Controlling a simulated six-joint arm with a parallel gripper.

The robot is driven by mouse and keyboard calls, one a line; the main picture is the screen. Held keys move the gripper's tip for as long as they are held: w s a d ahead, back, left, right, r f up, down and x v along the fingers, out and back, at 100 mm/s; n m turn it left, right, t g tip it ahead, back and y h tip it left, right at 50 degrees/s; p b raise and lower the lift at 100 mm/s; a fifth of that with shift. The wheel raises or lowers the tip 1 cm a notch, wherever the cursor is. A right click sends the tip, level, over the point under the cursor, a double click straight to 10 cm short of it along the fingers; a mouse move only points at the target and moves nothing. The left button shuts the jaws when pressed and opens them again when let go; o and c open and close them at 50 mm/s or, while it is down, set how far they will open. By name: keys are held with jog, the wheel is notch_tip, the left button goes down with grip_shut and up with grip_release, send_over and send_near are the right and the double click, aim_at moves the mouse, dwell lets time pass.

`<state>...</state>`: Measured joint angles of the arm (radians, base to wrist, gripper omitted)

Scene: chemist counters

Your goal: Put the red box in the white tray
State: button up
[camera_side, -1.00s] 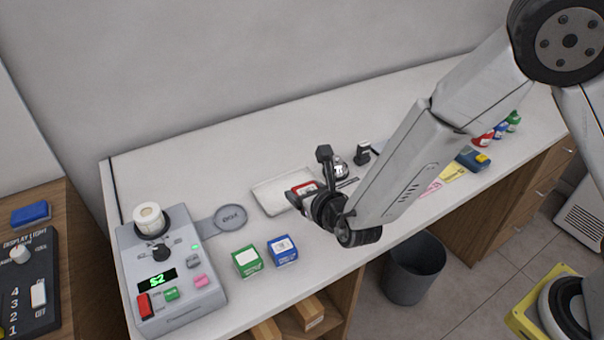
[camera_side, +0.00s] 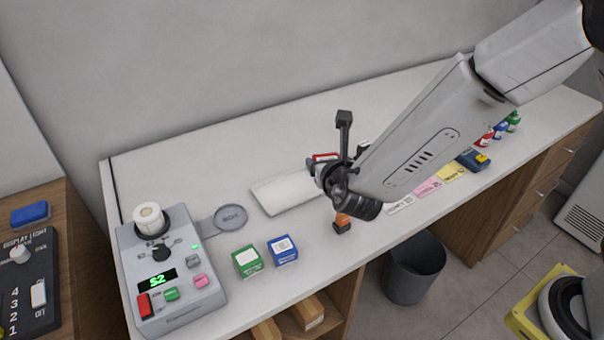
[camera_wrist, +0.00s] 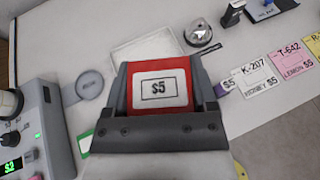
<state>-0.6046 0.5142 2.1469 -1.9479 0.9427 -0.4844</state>
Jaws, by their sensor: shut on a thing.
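The red box (camera_wrist: 158,68) has a white label reading "$5" and fills the middle of the wrist view. My gripper (camera_wrist: 160,100) is shut on it, with a dark finger on each side. In the side view, a red edge of the box shows at my gripper (camera_side: 325,165), raised above the counter. The white tray (camera_side: 285,193) is shallow and lies on the counter just left of and partly behind my gripper. In the wrist view, the tray (camera_wrist: 130,53) shows beyond the box, which hides part of it.
A green box (camera_side: 247,261) and a blue box (camera_side: 283,250) stand in front of the tray. A grey device (camera_side: 170,275) with a round plate (camera_side: 231,217) is at left. An orange-and-black item (camera_side: 342,223) sits below my gripper. Coloured cards lie at right.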

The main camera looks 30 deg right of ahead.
jog(key=s+d+f+m+g+h, duration=0.2)
jog(key=s+d+f+m+g, duration=0.3)
jog(key=m+g, duration=0.65)
jog(key=s+d+f+m+g+h, duration=0.25)
jog(key=s+d+m+g, duration=0.45)
jog(key=m+g, duration=0.45)
jog(key=a+m+y, duration=1.1)
jog(key=m+y, duration=0.7)
jog(key=y, duration=0.1)
jog(key=w+r+m+t, duration=0.2)
jog(key=w+m+t, duration=0.2)
jog(key=t, duration=0.1)
jog(key=w+r+m+t+y, duration=0.1)
jog(key=w+r+m+t, duration=0.1)
jog(key=w+m+t, duration=0.3)
jog(key=w+r+m+t+y, duration=0.1)
jog(key=w+r+m+t, duration=0.1)
jog(key=w+m+t, duration=0.2)
jog(key=shift+w+a+r+m+t+y, duration=0.1)
jog(key=shift+w+r+m+t+y, duration=0.2)
jog(key=shift+t, duration=0.5)
jog(key=shift+s+f, duration=0.1)
jog(key=shift+f, duration=1.45)
